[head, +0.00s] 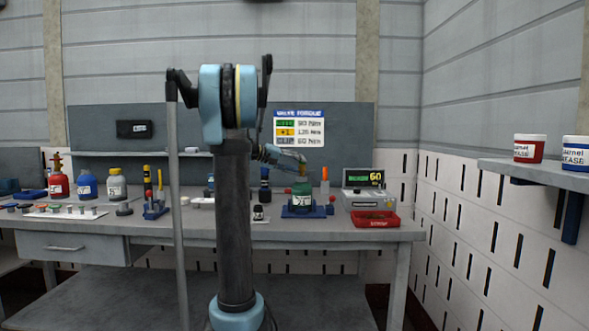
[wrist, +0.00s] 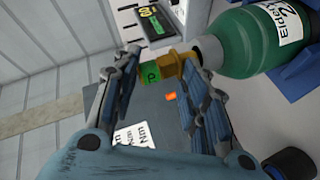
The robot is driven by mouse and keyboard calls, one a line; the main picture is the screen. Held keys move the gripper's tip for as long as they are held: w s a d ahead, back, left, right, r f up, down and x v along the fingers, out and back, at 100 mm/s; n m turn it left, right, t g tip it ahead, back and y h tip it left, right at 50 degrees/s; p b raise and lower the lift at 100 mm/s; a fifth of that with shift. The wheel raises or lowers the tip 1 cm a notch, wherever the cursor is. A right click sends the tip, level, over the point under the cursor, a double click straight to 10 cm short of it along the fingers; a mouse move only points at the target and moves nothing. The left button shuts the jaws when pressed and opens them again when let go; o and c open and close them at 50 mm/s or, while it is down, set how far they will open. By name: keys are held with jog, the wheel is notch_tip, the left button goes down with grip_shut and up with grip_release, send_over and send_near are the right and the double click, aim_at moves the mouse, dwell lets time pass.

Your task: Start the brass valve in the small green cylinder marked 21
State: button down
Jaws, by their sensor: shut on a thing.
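The small green cylinder (head: 302,189) stands upright in a blue holder (head: 287,212) on the bench, right of my arm. In the wrist view the green cylinder (wrist: 240,42) has a white label, partly cut off. The brass valve (wrist: 177,63) with a green knob (wrist: 151,74) sits at the cylinder's neck. My gripper (wrist: 160,56) is shut on the brass valve, a finger on either side. In the head view my gripper (head: 290,156) is small, just above the cylinder; how far the valve is threaded in cannot be told.
A display box (head: 363,188) and a red tray (head: 375,219) stand to the right. A torque chart (head: 299,128) hangs behind. The bench front is mostly clear.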

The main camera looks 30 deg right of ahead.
jog(key=shift+f, duration=0.4)
dwell(0.7)
jog(key=shift+r, duration=0.3)
jog(key=shift+r, duration=0.2)
jog(key=shift+f, duration=0.35)
dwell(0.8)
jog(key=shift+r, duration=2.4)
